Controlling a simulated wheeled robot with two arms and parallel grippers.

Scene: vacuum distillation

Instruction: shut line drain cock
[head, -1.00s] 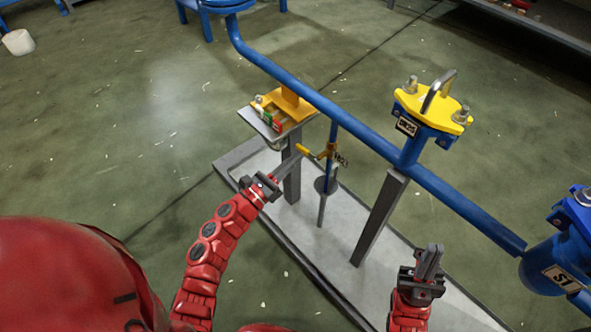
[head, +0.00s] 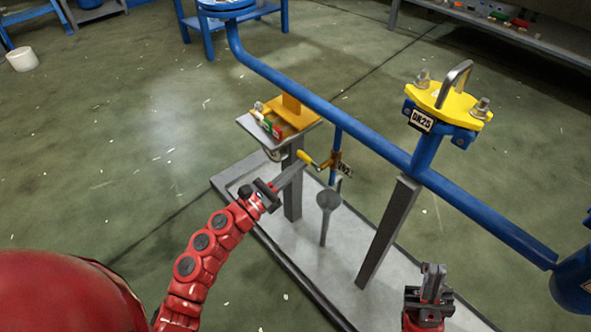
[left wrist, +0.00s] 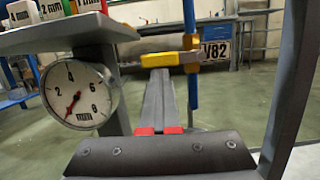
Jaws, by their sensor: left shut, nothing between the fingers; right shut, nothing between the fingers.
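The line drain cock (head: 327,164) is a small brass-coloured valve on a thin blue drop pipe (head: 335,148), beside a tag reading V82 (head: 344,169). Its yellow handle (head: 308,158) sticks out to the left, crosswise to the pipe. In the left wrist view the handle (left wrist: 165,59) lies level just beyond the fingertips. My left gripper (head: 299,168) is shut and empty, its tips close to the handle's outer end; I cannot tell whether they touch. My right gripper (head: 433,271) is shut and empty at the lower right, well away from the cock.
A grey funnel (head: 328,201) stands below the cock. A small shelf (head: 302,138) with coloured blocks is at its left, with a gauge (left wrist: 80,95) underneath. The blue main pipe (head: 375,143) runs above, and a grey post (head: 388,232) stands to the right.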

